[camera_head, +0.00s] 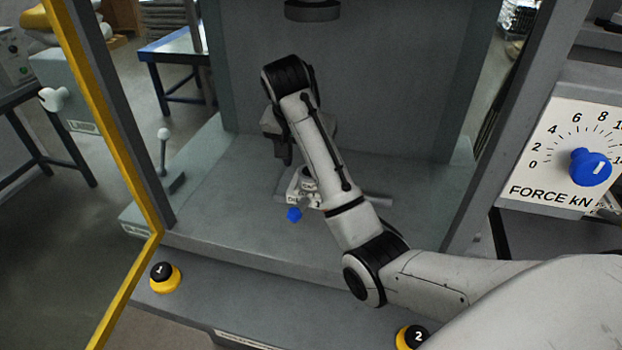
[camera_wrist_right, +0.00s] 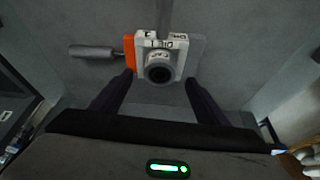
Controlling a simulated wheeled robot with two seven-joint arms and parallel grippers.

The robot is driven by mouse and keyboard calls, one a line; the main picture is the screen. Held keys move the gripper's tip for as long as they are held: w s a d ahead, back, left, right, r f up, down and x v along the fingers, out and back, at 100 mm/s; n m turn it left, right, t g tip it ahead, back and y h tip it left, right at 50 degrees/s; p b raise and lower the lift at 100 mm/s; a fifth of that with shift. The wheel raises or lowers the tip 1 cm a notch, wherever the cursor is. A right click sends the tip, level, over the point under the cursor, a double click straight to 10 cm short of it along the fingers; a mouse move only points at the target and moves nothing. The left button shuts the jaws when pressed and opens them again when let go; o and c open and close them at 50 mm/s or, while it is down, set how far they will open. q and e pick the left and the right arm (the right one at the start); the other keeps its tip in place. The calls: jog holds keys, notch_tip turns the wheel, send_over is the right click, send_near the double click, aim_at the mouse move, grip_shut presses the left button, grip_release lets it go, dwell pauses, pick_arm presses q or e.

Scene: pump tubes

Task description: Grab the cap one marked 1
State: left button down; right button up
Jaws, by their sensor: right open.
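A black round cap marked 1 (camera_head: 162,271) sits on a yellow base at the front left of the machine's ledge. A similar cap marked 2 (camera_head: 417,336) is at the front, partly hidden by my arm. My right gripper (camera_head: 284,158) is above the machine bed, well behind and right of cap 1. In the right wrist view its fingers (camera_wrist_right: 159,80) are open, with a small white block (camera_wrist_right: 178,43) with a grey round fitting beyond and between the tips. I cannot tell whether they touch it. Cap 1 is not in the wrist view. My left gripper is not in view.
The white block (camera_head: 293,197) with a blue knob (camera_head: 294,214) is on the machine bed, partly hidden by my arm. A yellow frame bar (camera_head: 115,150) stands left of cap 1. A lever (camera_head: 164,150) is behind it. A force dial (camera_head: 560,150) is at right.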

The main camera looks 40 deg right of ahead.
jog(key=x, duration=0.4)
jog(key=c, duration=1.5)
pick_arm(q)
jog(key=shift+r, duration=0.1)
pick_arm(e)
jog(key=shift+r, duration=0.1)
